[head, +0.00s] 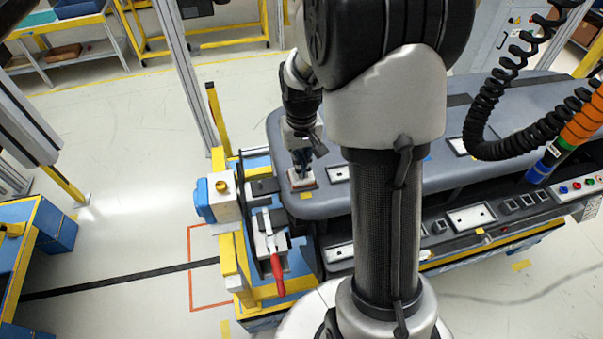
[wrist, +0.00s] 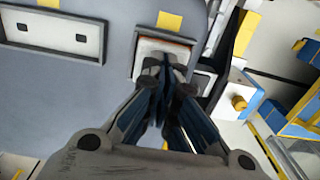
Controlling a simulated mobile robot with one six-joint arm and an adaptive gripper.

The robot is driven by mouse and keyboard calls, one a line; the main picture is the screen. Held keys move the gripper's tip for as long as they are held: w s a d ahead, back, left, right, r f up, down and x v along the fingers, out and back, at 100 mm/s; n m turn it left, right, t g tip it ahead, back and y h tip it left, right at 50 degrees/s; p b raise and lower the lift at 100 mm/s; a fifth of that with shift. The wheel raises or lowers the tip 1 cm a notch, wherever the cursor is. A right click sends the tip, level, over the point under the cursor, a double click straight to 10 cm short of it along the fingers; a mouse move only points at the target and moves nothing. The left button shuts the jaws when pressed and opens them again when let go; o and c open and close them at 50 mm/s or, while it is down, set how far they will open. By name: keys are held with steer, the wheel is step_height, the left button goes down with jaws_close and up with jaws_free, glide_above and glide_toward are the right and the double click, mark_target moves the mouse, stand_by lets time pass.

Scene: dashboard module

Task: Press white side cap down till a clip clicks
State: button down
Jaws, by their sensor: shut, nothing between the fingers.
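The white side cap (head: 302,179) lies at the left end of the grey dashboard module (head: 400,194). In the wrist view the cap (wrist: 150,46) shows as a pale plate with a brownish edge, next to a yellow tag. My gripper (head: 302,166) points down over the cap, its fingers together and empty. In the wrist view the fingertips (wrist: 167,65) overlap the cap's lower right part and hide some of it. I cannot tell whether they touch it, or how deep the cap sits.
A toggle clamp with a red handle (head: 277,275) and a blue-and-white box with a yellow button (head: 222,188) stand left of the module. A black coiled cable (head: 483,125) hangs at the right. Open floor (head: 130,215) lies to the left.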

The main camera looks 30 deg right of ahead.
steer(key=shift+s+f+b, duration=0.15)
steer(key=shift+f+b, duration=0.35)
steer(key=shift+f, duration=0.35)
stand_by(1.2)
stand_by(0.5)
step_height(320, 180, up, 8)
steer(key=p, duration=0.6)
steer(key=shift+r, duration=0.1)
steer(key=shift+a+b, duration=0.2)
steer(key=shift+b, duration=0.25)
steer(key=s+a+f+n+t+b, duration=0.1)
steer(key=s+a+f+t+b, duration=0.1)
steer(key=s+a+b, duration=0.4)
steer(key=s+a+f+n+t+b, duration=0.2)
steer(key=s+a+f+b, duration=0.2)
steer(key=s+b, duration=0.8)
steer(key=a+b, duration=0.2)
steer(key=b, duration=0.1)
steer(key=shift+s+f+t, duration=0.15)
steer(key=shift+s+t, duration=0.15)
steer(key=shift+s, duration=0.1)
